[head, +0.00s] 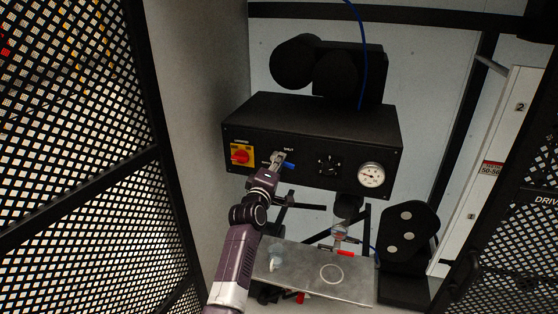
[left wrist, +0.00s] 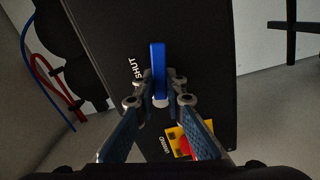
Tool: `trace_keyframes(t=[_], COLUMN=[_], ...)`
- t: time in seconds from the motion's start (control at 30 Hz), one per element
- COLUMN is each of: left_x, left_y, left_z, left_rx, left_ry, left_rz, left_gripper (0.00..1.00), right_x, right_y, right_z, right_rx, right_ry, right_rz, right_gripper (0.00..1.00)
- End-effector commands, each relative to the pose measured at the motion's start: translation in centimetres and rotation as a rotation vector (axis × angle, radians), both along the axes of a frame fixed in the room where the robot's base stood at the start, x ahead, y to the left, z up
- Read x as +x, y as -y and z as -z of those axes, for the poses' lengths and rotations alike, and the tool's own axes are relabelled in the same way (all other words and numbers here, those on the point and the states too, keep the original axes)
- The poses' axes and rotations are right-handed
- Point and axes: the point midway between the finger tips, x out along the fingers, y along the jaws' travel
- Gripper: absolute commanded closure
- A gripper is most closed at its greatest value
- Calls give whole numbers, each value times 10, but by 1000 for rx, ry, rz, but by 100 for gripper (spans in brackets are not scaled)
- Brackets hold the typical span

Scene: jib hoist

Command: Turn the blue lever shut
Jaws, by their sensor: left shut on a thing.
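The blue lever (head: 289,165) sits on the front of the black control box (head: 310,125). It points to the right in the head view, away from the red switch, with the SHUT label just above it. My left gripper (head: 277,158) is at the lever, shut on it and hiding its inner part. In the left wrist view the blue lever (left wrist: 158,62) stands out between the two fingertips (left wrist: 158,92), and the SHUT label lies to its left. My right gripper is not in view.
A red switch on a yellow plate (head: 242,155) is left of the lever. A black dial (head: 328,165) and a white gauge (head: 371,175) are to the right. A metal shelf (head: 300,280) is below. A perforated panel (head: 80,150) stands at the left.

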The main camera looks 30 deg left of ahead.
Motion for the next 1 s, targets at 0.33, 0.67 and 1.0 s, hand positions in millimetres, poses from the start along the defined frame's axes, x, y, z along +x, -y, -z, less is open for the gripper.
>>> trace_keyframes(t=[0.33,0.67,1.0], left_x=[0,0,0], left_y=[0,0,0], left_z=[-5,-6,-6], left_rx=[-191,-248,-250], left_ry=[47,61,61], left_rz=[-2,-2,-2], left_gripper=[100,100,100], right_x=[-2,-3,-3], right_y=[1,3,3], right_z=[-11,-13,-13], right_rx=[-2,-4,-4], right_ry=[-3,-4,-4], right_rz=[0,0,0], right_gripper=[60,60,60])
